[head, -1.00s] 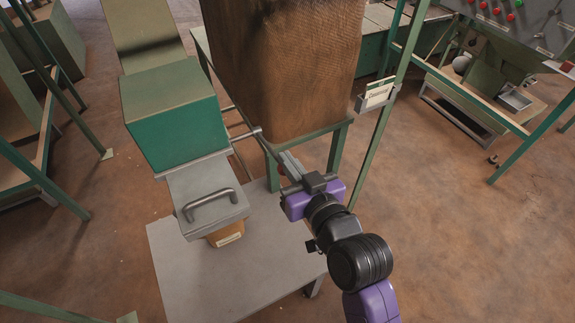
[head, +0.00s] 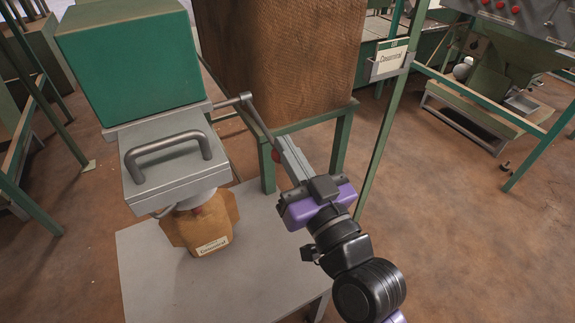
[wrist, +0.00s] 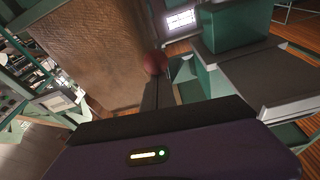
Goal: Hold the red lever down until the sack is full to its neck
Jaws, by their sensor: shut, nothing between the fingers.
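The lever is a grey rod (head: 260,124) with a red knob (head: 277,156), running down and right from a pivot beside the green hopper. My gripper (head: 283,142) is shut and empty, its fingers right at the knob. In the wrist view the red knob (wrist: 154,63) shows just beyond the fingertips; I cannot tell whether they touch it. The brown sack (head: 206,232) stands upright on a grey table under the hopper's spout, with a pale label and a reddish patch at its neck. The fill level inside cannot be seen.
The green hopper (head: 130,65) has a grey front with a bar handle (head: 168,150). The grey table (head: 245,270) is bare around the sack.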

